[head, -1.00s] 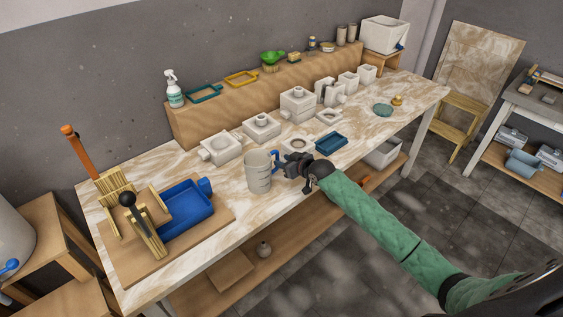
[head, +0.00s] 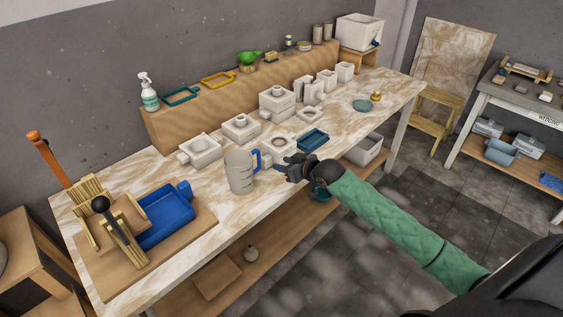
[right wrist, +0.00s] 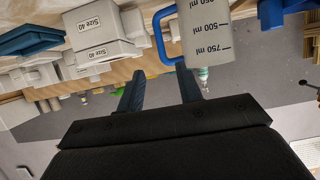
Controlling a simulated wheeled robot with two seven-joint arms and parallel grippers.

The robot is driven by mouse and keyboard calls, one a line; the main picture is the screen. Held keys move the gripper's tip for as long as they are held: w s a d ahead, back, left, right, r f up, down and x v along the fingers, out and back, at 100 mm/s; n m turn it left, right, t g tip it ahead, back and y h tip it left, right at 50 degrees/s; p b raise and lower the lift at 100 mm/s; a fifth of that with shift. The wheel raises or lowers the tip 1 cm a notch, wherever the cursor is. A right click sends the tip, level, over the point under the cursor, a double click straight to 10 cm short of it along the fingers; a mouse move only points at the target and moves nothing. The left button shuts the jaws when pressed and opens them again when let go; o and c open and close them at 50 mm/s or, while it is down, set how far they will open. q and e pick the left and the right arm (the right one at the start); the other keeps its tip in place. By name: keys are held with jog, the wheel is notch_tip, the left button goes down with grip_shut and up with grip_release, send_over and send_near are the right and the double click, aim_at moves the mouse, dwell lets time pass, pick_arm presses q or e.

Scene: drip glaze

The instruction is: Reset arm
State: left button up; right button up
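My right gripper (head: 284,165) is at the front edge of the marbled table, just right of a grey measuring jug (head: 239,173) with a blue handle (head: 258,160). In the right wrist view the two dark fingers of the gripper (right wrist: 160,88) are spread apart with nothing between them. The jug (right wrist: 204,35) with its volume marks is beyond the fingers there, and its handle (right wrist: 161,35) is clear of them. The jug stands upright on the table. My left gripper does not show in either view.
White plaster moulds (head: 277,104) stand in a row along the table (head: 215,212). A blue tray (head: 165,215) and a wooden lever device (head: 115,225) are at the left. A small blue tray (head: 314,139) lies behind my gripper. The floor in front is clear.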

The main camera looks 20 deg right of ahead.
jog(key=s+a+f+g+h, duration=0.1)
jog(key=s+a+f, duration=0.25)
jog(key=s, duration=0.25)
jog(key=s+a+f+g, duration=0.2)
jog(key=s+a+f, duration=0.15)
jog(key=s, duration=0.35)
jog(key=s+a+f+g+h, duration=0.1)
jog(key=s+a+f, duration=0.25)
jog(key=s, duration=0.25)
jog(key=s+a+f+m+g+h, duration=0.2)
jog(key=s+g, duration=0.3)
jog(key=s, duration=1.5)
notch_tip(320, 180, down, 26)
jog(key=w+a+g, duration=0.1)
jog(key=w, duration=0.1)
jog(key=s+f, duration=0.4)
jog(key=f, duration=0.7)
jog(key=s+f, duration=0.4)
jog(key=f, duration=0.7)
jog(key=shift+s+a+g, duration=0.15)
jog(key=shift+a+g, duration=0.15)
jog(key=shift+g, duration=0.1)
